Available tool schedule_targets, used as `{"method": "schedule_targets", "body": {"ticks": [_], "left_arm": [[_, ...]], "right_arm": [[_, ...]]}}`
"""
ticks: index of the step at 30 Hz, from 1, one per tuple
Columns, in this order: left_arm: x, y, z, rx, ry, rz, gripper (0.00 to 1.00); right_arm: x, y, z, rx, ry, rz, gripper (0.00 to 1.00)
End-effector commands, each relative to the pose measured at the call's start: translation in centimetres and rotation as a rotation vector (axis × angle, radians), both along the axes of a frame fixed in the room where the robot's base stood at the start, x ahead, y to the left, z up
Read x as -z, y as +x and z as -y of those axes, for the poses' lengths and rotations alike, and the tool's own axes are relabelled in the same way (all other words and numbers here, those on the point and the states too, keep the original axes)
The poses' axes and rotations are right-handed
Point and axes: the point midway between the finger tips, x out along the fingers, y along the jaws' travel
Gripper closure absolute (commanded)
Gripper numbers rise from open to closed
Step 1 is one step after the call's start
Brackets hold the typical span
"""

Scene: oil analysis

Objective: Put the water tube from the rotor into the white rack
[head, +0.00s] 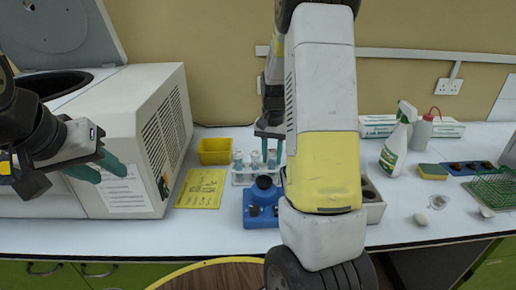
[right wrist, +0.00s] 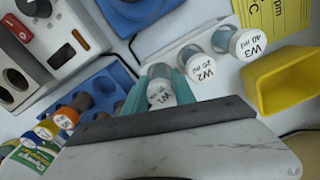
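The white rack (head: 243,180) stands on the bench in the head view, with several tubes upright in it. In the right wrist view it holds white-capped water tubes W2 (right wrist: 200,66) and W3 (right wrist: 246,44). My right gripper (head: 269,150) points down at the rack's right end. In the right wrist view its teal fingers (right wrist: 160,85) close on both sides of water tube W1 (right wrist: 160,95), in line with the others. Whether W1 is fully seated is hidden. My left gripper (head: 97,170) is open and empty before the centrifuge (head: 125,125). The rotor inside is not visible.
A yellow box (head: 214,151) and yellow sheet (head: 201,188) lie left of the rack. A blue holder (head: 262,204) stands just in front. A spray bottle (head: 396,145), sponge (head: 432,172) and green rack (head: 498,188) stand right. My right arm covers the middle.

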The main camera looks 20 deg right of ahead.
Motion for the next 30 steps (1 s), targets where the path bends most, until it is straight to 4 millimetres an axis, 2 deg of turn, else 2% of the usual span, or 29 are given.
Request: {"method": "schedule_targets", "body": {"ticks": [1, 3, 14, 24, 30], "left_arm": [[0.0, 0.0, 0.0, 0.0, 0.0, 0.0, 0.64], [0.0, 0.0, 0.0, 0.0, 0.0, 0.0, 0.64], [0.0, 0.0, 0.0, 0.0, 0.0, 0.0, 0.64], [0.0, 0.0, 0.0, 0.0, 0.0, 0.0, 0.64], [0.0, 0.0, 0.0, 0.0, 0.0, 0.0, 0.64]], "right_arm": [[0.0, 0.0, 0.0, 0.0, 0.0, 0.0, 0.57], [0.0, 0.0, 0.0, 0.0, 0.0, 0.0, 0.45], [-0.5, 0.0, 0.0, 0.0, -0.001, 0.001, 0.45], [-5.8, 0.1, 0.0, 0.0, -0.001, 0.003, 0.45], [-7.6, 0.0, 0.0, 0.0, 0.0, 0.001, 0.45]]}}
